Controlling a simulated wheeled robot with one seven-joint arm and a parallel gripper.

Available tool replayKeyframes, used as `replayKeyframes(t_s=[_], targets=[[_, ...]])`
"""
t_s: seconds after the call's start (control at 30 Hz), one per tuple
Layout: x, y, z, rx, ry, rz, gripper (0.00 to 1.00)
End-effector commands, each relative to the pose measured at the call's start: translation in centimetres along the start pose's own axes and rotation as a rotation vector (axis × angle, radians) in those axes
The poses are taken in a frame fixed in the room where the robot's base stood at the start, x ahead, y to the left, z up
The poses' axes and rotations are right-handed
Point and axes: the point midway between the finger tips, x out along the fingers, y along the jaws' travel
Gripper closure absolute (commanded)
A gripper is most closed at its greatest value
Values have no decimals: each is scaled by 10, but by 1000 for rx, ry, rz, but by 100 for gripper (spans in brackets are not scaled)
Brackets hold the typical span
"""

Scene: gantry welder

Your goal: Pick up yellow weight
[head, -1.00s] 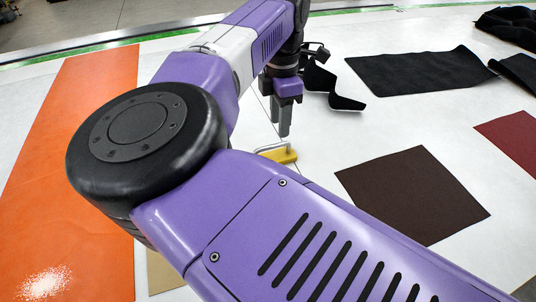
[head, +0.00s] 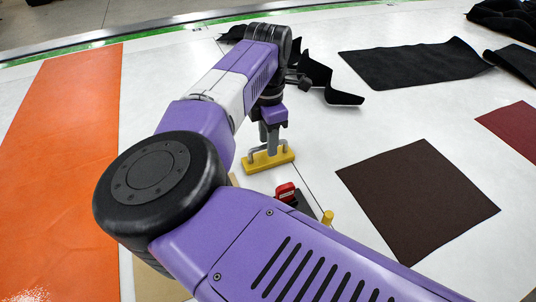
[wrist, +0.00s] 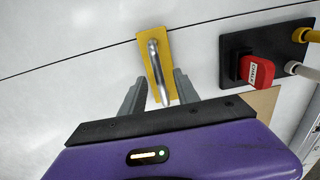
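The yellow weight (head: 252,166) is a flat yellow block with a metal bar handle, lying on the white surface. It also shows in the wrist view (wrist: 151,37), with its handle (wrist: 158,72) running lengthwise. My gripper (head: 268,146) points down close over the weight. In the wrist view my gripper (wrist: 159,76) has its fingers apart, one on each side of the handle's near part. Contact with the handle cannot be made out. My palm hides the near end of the scene.
A red switch on a black base (wrist: 258,70) lies right of the weight, with yellow and white posts beside it. A brown mat (head: 415,205) and a black sheet (head: 415,65) lie further right. An orange strip (head: 60,150) runs along the left.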

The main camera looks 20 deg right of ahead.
Motion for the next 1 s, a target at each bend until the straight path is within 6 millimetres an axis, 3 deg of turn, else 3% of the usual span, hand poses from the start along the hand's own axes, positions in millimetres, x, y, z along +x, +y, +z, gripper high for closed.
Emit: replayKeyframes(t_s=[0.2, 0.43, 0.47, 0.63, 1.0], targets=[[22, 0, 0, 0, -2, -1, 63], [24, 0, 0, 1, -1, 1, 63], [24, 0, 0, 1, -1, 0, 65], [24, 0, 0, 1, -1, 0, 98], [23, 0, 0, 1, -1, 0, 100]])
